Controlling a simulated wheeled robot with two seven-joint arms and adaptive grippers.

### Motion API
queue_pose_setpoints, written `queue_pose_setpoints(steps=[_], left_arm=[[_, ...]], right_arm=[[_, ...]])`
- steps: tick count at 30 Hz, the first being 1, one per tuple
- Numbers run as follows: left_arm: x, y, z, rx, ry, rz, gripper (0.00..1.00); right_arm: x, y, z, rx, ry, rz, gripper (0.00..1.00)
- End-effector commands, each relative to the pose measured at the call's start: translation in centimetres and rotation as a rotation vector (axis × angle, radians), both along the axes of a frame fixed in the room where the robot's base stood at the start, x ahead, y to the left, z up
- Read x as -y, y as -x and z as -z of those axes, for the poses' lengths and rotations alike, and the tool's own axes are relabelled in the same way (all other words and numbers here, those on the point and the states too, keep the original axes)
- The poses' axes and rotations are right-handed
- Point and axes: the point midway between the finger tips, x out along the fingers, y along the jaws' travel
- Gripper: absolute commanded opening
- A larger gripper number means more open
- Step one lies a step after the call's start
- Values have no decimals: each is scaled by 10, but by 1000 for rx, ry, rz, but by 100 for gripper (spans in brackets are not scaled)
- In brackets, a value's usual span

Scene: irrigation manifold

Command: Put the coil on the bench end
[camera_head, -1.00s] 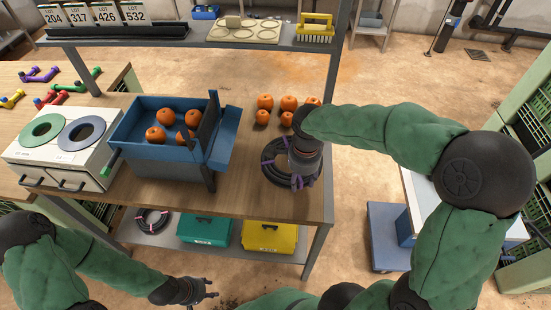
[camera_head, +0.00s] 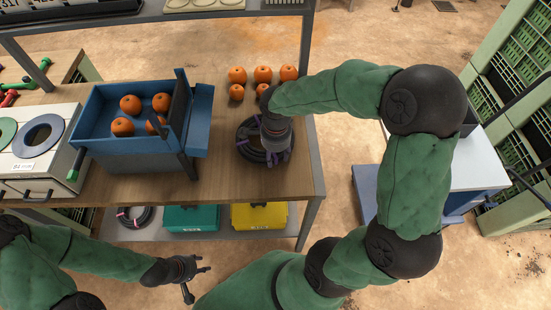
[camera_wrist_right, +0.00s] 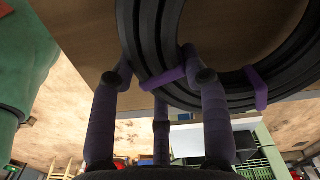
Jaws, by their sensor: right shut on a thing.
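The coil (camera_head: 246,149) is a black hose ring with purple ties at the right end of the wooden bench (camera_head: 225,180). My right gripper (camera_head: 270,158) reaches down over the coil's right side. In the right wrist view the coil (camera_wrist_right: 235,100) fills the top, and the purple fingers of my right gripper (camera_wrist_right: 165,85) are shut on its hose strands. I cannot tell whether the coil touches the bench top. My left gripper (camera_head: 202,270) is open and empty, in front of the bench and low. Part of the coil is hidden behind my right gripper.
A blue bin (camera_head: 100,140) of oranges stands left of the coil. Several loose oranges (camera_head: 263,74) lie behind it. A post (camera_head: 307,45) rises at the bench's back right. Another coil (camera_head: 124,217), a teal case (camera_head: 190,219) and a yellow case (camera_head: 259,217) sit on the lower shelf.

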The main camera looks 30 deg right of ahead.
Motion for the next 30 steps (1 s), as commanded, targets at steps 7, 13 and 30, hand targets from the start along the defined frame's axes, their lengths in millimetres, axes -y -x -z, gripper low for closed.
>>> queue_pose_setpoints(steps=[7,13,30], left_arm=[[0,0,7,0,0,0,40],[0,0,8,0,0,0,40],[0,0,7,0,0,0,40]], right_arm=[[0,-1,20,2,1,0,0],[0,-1,20,2,0,0,0],[0,0,20,0,0,0,70]])
